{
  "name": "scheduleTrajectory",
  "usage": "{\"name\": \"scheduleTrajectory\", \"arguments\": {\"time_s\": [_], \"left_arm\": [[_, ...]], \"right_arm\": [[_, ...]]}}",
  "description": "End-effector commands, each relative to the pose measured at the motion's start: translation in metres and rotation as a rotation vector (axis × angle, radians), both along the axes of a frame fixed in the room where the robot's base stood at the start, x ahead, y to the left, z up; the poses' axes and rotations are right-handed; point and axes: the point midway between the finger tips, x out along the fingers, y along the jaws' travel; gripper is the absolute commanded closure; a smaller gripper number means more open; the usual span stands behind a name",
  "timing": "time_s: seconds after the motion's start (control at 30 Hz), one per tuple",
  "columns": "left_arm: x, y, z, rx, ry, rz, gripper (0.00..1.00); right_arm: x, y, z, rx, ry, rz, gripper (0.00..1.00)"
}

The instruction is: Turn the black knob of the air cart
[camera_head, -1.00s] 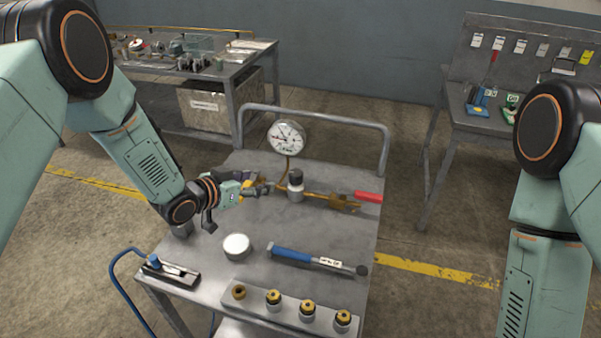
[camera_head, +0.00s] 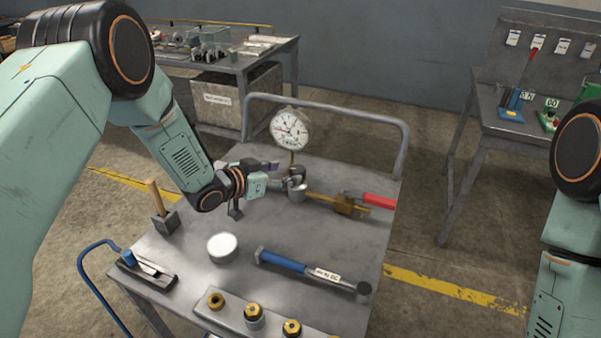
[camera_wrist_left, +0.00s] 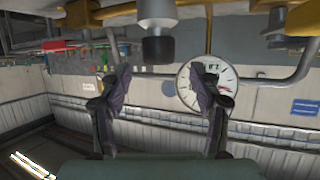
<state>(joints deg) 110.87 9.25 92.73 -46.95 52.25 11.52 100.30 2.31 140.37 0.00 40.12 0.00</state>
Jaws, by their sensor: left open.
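The air cart's black knob (camera_head: 297,172) sits on a silver valve body (camera_head: 298,194) below a round pressure gauge (camera_head: 291,130). My left gripper (camera_head: 283,176) is open at the left side of the knob, partly covering it. In the left wrist view the black knob (camera_wrist_left: 158,50) shows above and between the two spread fingertips (camera_wrist_left: 162,88), with the gauge dial (camera_wrist_left: 222,78) behind the right finger. Whether a finger touches the knob cannot be told. My right arm shows at the right edge; its gripper is out of view.
A brass valve with a red handle (camera_head: 379,201) lies right of the knob. The cart top holds a blue-handled tool (camera_head: 283,263), a white-topped tin (camera_head: 222,247), a wooden-handled hammer (camera_head: 157,207) and a rack of brass fittings (camera_head: 235,317). The cart's rail (camera_head: 345,110) stands behind.

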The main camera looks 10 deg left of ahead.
Motion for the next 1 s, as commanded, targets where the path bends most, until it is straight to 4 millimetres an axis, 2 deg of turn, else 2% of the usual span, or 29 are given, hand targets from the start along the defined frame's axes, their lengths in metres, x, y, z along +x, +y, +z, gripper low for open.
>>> {"name": "scheduleTrajectory", "arguments": {"time_s": [0.2,0.4,0.8,1.0], "left_arm": [[0.024,-0.018,-0.014,0.001,-0.001,-0.003,0.36],[0.041,-0.028,-0.021,0.000,0.000,-0.001,0.36],[0.048,-0.033,-0.023,0.000,0.000,-0.001,0.36],[0.048,-0.033,-0.023,0.000,0.000,-0.001,0.52]], "right_arm": [[0.000,0.000,-0.004,0.000,0.001,0.001,0.60],[0.000,0.000,-0.006,0.000,0.000,0.000,0.60],[0.000,0.000,-0.007,0.000,0.001,0.001,0.60],[0.000,0.000,-0.007,0.000,0.001,0.000,0.60]]}}
